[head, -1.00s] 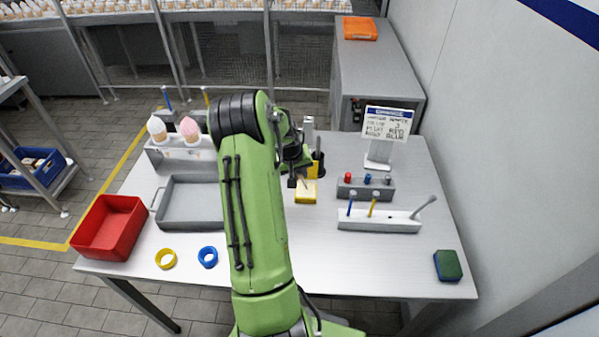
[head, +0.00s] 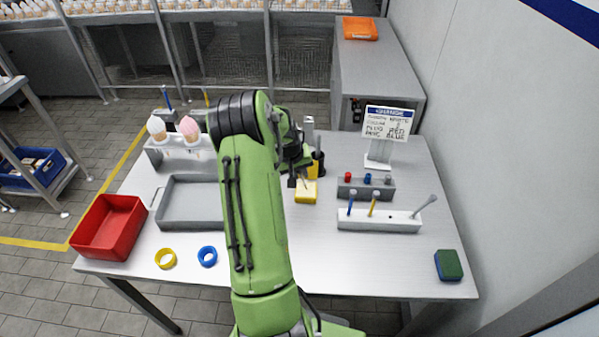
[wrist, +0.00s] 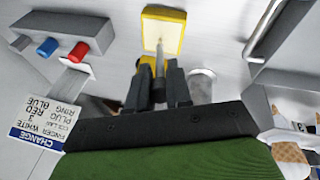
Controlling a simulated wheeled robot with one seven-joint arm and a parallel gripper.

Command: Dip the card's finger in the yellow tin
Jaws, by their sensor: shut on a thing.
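My gripper (wrist: 158,88) is shut on a thin grey rod-like finger (wrist: 159,62), which points away from the wrist camera. The yellow tin (wrist: 178,38) lies beyond it, with a yellow rim and a pale inside. The finger's tip overlaps the tin's inside in the wrist view; I cannot tell whether it touches. In the head view the yellow tin (head: 306,197) stands mid-table, just beside my gripper (head: 297,181), which my arm partly hides. The card (head: 389,125) stands behind right; in the wrist view the card (wrist: 38,128) reads finger white, collar 3, plug red, ring blue.
A white rack (head: 378,222) with blue, yellow and grey sticks stands at right, and a grey plug block (head: 352,190) behind it. A grey tray (head: 188,224), a red bin (head: 108,228), and yellow (head: 165,265) and blue rings (head: 208,263) lie left. The front right table is mostly clear.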

